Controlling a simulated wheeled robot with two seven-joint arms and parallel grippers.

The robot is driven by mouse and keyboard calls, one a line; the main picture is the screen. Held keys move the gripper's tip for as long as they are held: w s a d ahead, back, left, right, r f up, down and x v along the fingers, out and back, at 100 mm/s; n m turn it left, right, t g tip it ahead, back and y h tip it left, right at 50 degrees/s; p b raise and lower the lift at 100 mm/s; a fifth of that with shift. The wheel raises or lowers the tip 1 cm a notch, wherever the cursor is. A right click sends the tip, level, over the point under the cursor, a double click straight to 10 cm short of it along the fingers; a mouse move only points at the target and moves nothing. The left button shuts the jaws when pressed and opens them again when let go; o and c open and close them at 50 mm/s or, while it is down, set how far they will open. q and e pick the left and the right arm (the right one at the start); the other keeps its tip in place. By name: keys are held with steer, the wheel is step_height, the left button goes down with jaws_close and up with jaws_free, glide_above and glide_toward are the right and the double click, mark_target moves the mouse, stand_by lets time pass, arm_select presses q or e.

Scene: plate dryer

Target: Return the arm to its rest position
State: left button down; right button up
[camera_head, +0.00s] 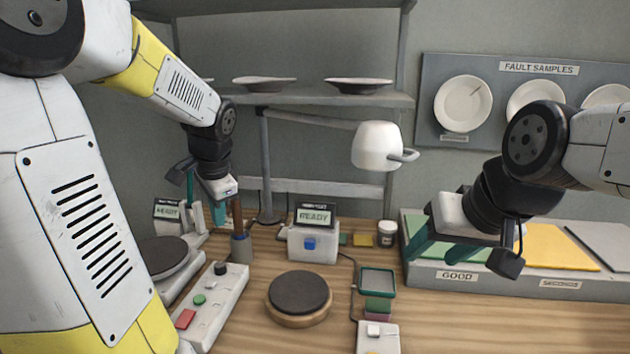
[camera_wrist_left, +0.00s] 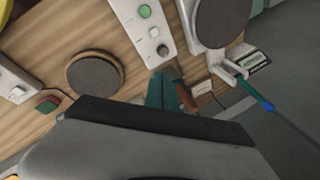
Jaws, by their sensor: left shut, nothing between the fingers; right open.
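My left arm comes in from the left in the head view, and its gripper (camera_head: 219,214) points down above the back left of the table, near a grey pen cup (camera_head: 241,248). The left gripper is shut with nothing held; its teal fingers also show in the left wrist view (camera_wrist_left: 163,92). My right gripper (camera_head: 458,252) is open and empty, above the front left part of the sorting tray. Its teal fingers stand apart.
A round dark pad (camera_head: 299,291) sits on the wooden table. A control box (camera_head: 218,300) with buttons lies left of it. A READY display box (camera_head: 313,243), a white lamp (camera_head: 377,146) and a GOOD-labelled tray (camera_head: 456,275) stand behind and right. Plates rest on a shelf (camera_head: 300,97).

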arm_select(q)
steer(key=s+d+r+n+t+h, duration=0.2)
steer(key=s+d+r+n+h, duration=0.2)
steer(key=s+d+n, duration=0.4)
steer(key=s+d, duration=0.5)
steer(key=s, duration=0.2)
steer(key=shift+s+d+r+t, duration=0.2)
steer(key=shift+s+t, duration=0.2)
